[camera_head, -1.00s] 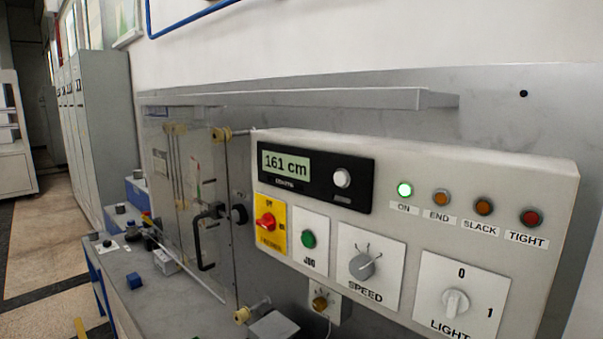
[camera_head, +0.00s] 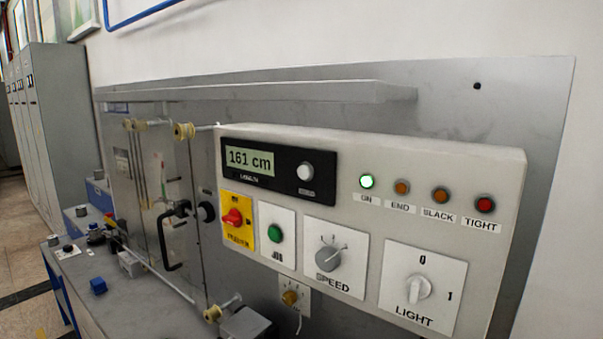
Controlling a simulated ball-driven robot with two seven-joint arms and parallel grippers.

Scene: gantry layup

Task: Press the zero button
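The control panel (camera_head: 345,190) is a pale box on the metal back wall. Its black length display (camera_head: 250,162) reads 161 cm. A round white button (camera_head: 305,171) sits at the right of the display, with a small label under it too blurred to read. Neither of my grippers is in view, and nothing covers the button.
Below the display are a red switch on a yellow plate (camera_head: 233,217), a green JOG button (camera_head: 275,233), a SPEED knob (camera_head: 327,258) and a LIGHT switch (camera_head: 419,287). A grey shelf (camera_head: 250,94) juts out above the panel.

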